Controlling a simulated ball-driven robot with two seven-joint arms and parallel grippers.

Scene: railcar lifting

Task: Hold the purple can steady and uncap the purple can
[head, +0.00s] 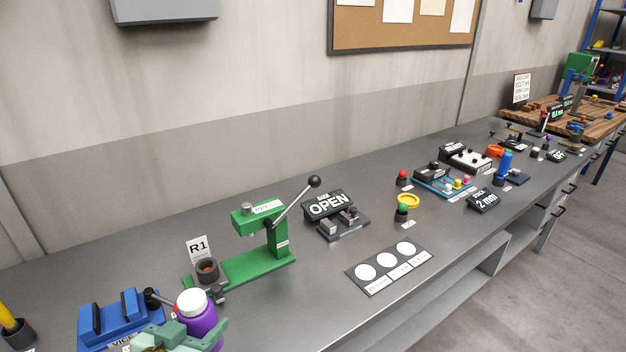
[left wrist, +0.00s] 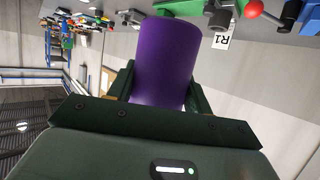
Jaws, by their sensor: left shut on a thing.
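The purple can (head: 207,326) stands near the bottom edge of the head view, cut off below, with a white cap (head: 191,302) on top. My left gripper (head: 190,338) is shut on the can's body. In the left wrist view the purple can (left wrist: 166,65) sits between the two dark fingers of my left gripper (left wrist: 160,88), and its cap is not visible there. The can's underside and what is beneath it are hidden in the head view. My right gripper is in neither view.
A blue vice (head: 100,318) stands left of the can. Behind are a dark cup (head: 207,270) by the R1 sign (head: 198,248) and a green lever press (head: 255,235). A plate with white circles (head: 390,266) lies to the right. Bare bench lies between.

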